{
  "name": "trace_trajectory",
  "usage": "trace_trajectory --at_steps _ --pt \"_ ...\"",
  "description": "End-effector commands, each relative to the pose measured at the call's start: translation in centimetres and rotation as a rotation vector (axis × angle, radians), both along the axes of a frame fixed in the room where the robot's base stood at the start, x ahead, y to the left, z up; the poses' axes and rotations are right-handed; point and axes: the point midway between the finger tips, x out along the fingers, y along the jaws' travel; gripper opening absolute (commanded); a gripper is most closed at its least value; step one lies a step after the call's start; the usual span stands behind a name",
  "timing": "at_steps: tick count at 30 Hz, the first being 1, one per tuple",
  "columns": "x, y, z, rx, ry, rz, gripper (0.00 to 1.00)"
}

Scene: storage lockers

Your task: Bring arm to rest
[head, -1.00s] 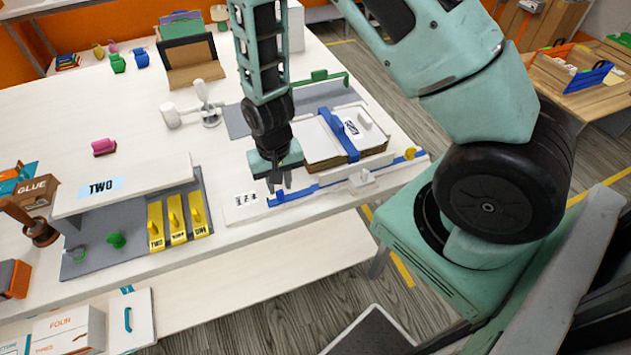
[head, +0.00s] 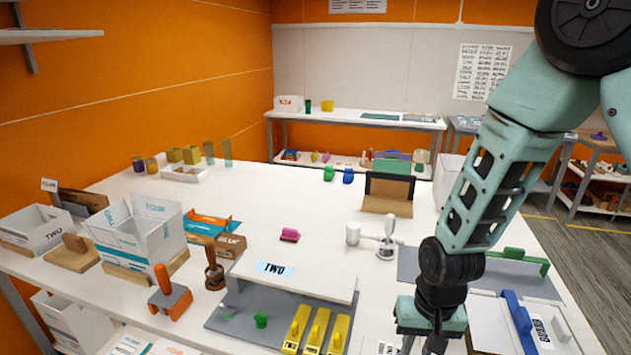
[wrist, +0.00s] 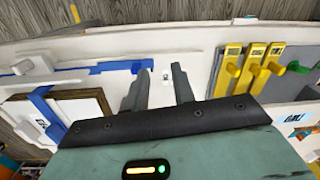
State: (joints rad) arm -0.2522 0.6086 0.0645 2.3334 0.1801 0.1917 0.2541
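My teal arm reaches down from the upper right in the head view. My gripper (head: 422,345) is low over the front right of the white table (head: 330,215), left of the paper stack with a blue strap (head: 517,318). In the wrist view my gripper (wrist: 160,78) shows its two grey fingers apart, with nothing held between them. The blue bar (wrist: 110,67) lies on the table just beyond the left finger. Whether the fingertips touch the table surface cannot be told.
Yellow-handled blocks (head: 315,330) stand left of my gripper on a grey mat, before a white raised shelf marked TWO (head: 290,280). A white clamp-like fixture (head: 387,240) stands behind. White boxes (head: 135,235) fill the left side. The table's middle is fairly clear.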

Motion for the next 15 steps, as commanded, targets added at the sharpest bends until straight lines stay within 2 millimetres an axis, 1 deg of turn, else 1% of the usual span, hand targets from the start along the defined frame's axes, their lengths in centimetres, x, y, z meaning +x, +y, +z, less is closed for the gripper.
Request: trace_trajectory --at_steps 1,3,5,6,10,12,15 --pt "-0.9 1.7 1.9 0.022 -0.012 0.074 0.25" --pt "-2.7 3.4 4.3 0.041 -0.015 0.175 0.25" --pt "-4.4 4.6 6.2 0.051 -0.019 0.265 0.25" --pt "-5.6 5.2 7.4 0.055 -0.022 0.324 0.25" --pt "-9.8 6.5 10.7 0.05 -0.036 0.513 0.25" --pt "-11.9 6.6 11.9 0.038 -0.043 0.602 0.25" --pt "-14.2 6.5 13.2 0.017 -0.051 0.701 0.25"
